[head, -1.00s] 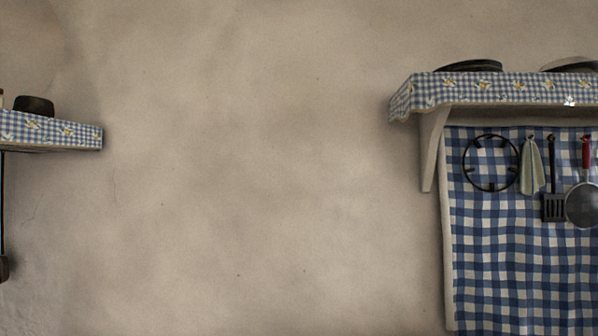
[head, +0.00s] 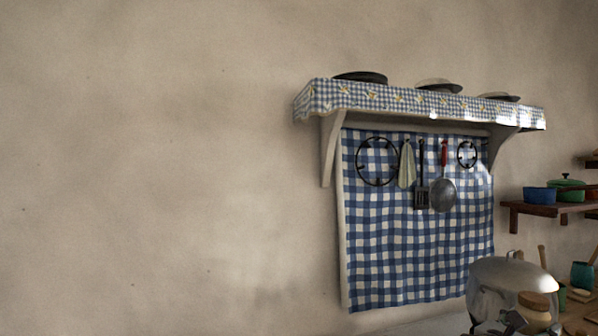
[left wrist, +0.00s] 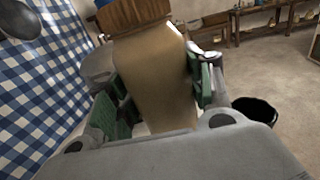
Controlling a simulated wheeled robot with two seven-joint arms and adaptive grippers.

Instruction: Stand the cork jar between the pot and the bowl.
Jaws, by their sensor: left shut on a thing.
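The cork jar, a tan jar (left wrist: 158,65) with a brown cork lid (left wrist: 130,14), is held in my left gripper (left wrist: 160,100), whose green pads press on both sides. In the head view the jar's lid (head: 537,301) shows at the lower right, beside the grey gripper housing. A green lidded pot (head: 570,194) and a blue bowl-like vessel (head: 540,195) stand close together on a dark wooden shelf at the right; any gap between them looks narrow. My right gripper is not in view.
A wall shelf with a checked cloth (head: 400,98) carries dark pans. Below it, utensils including a ladle (head: 443,195) hang before blue checked fabric. A teal cup (head: 582,275) stands on a wooden surface at the right. A black bucket (left wrist: 255,110) stands on the floor.

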